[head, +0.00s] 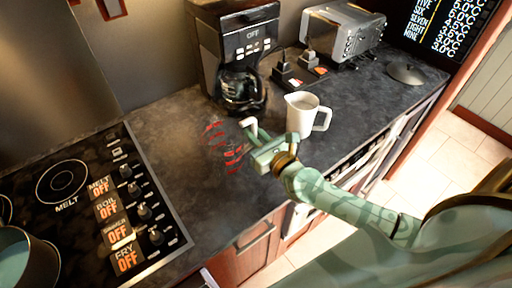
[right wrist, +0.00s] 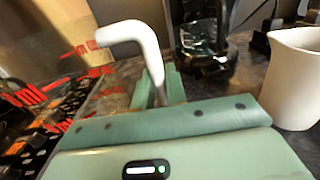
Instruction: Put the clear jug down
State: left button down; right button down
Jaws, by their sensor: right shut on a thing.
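The clear jug (head: 216,142) is see-through with red measuring marks and a white handle. It is over the dark counter (head: 190,205), between the stove and the white pitcher. My right gripper (head: 258,140) is shut on its handle, on the jug's right side. In the right wrist view the white handle (right wrist: 148,48) comes up from between the fingers (right wrist: 158,92), and the red marks of the jug show at left. The jug's clear walls and base are hard to make out. I cannot tell whether the base touches the counter. My left gripper is not in view.
A white pitcher (head: 301,117) stands just right of my right gripper. A coffee machine (head: 247,40) with a dark carafe (head: 240,90) stands behind. A toaster (head: 343,32) is at the back. The stove (head: 65,228) with a pot (head: 22,262) is at left. Counter between stove and jug is clear.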

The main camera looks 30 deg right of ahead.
jog(key=f+b, duration=0.1)
jog(key=f, duration=0.1)
jog(key=w+d+f+b, duration=0.1)
jog(key=f+b, duration=0.1)
jog(key=f, duration=0.1)
jog(key=shift+w+d+f+b, duration=0.2)
jog(key=shift+w+f+b, duration=0.05)
jog(key=shift+f+b, duration=0.05)
jog(key=shift+r, duration=0.1)
jog(key=shift+s, duration=0.1)
jog(key=c, duration=1.4)
grip_release()
jog(key=shift+c, duration=0.2)
